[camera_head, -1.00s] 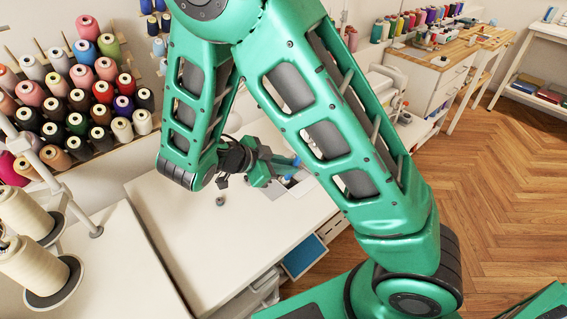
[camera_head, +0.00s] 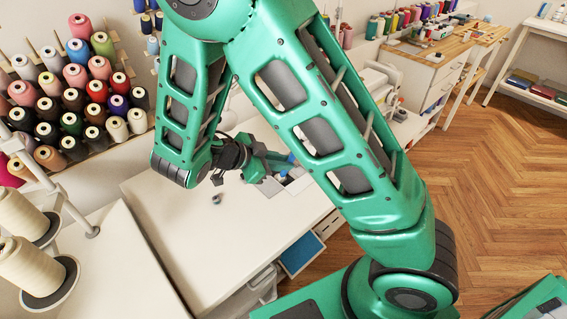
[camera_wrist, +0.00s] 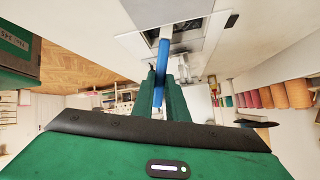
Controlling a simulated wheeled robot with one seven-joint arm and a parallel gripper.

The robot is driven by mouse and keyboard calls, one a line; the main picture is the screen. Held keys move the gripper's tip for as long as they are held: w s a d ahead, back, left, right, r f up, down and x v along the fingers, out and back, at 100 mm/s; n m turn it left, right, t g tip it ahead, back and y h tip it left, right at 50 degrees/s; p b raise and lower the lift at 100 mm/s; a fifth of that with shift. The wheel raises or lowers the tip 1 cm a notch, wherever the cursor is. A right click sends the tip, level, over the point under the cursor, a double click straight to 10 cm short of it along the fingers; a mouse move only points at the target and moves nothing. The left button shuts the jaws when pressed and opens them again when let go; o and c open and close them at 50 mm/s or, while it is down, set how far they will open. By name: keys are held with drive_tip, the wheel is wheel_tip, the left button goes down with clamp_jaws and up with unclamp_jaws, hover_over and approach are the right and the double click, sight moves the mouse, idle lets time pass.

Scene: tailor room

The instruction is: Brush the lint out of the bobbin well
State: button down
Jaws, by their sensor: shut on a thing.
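My gripper (camera_wrist: 167,88) is shut on a brush with a blue handle (camera_wrist: 162,62), held between its green fingers in the wrist view. The handle points toward the bobbin well (camera_wrist: 186,38), a dark opening in a pale grey plate at the top of that view. The brush's far end is at the well's near edge; I cannot tell whether it touches. Lint is too small to make out. In the head view my gripper (camera_head: 274,166) is low over the right part of the white table, partly hidden behind my arm.
The white table (camera_head: 250,225) is mostly clear, with a small dark object (camera_head: 216,199) lying on it. A rack of thread cones (camera_head: 75,100) stands at the left. Large cream cones (camera_head: 35,265) stand at the front left. A blue-fronted drawer (camera_head: 301,255) is below the table edge.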

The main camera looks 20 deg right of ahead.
drive_tip(key=shift+w+a+f, duration=0.1)
drive_tip(key=shift+w+a, duration=0.2)
drive_tip(key=shift+w, duration=0.4)
drive_tip(key=shift+w+a, duration=0.25)
drive_tip(key=shift+w, duration=0.4)
drive_tip(key=shift+s, duration=0.1)
drive_tip(key=shift+s+d, duration=0.25)
drive_tip(key=shift+s, duration=0.35)
drive_tip(key=shift+s+d, duration=0.25)
drive_tip(key=shift+s, duration=0.4)
drive_tip(key=shift+s+d, duration=0.25)
drive_tip(key=shift+s, duration=0.35)
wheel_tip(320, 180, up, 7)
drive_tip(key=shift+s+a, duration=0.15)
drive_tip(key=shift+a, duration=0.3)
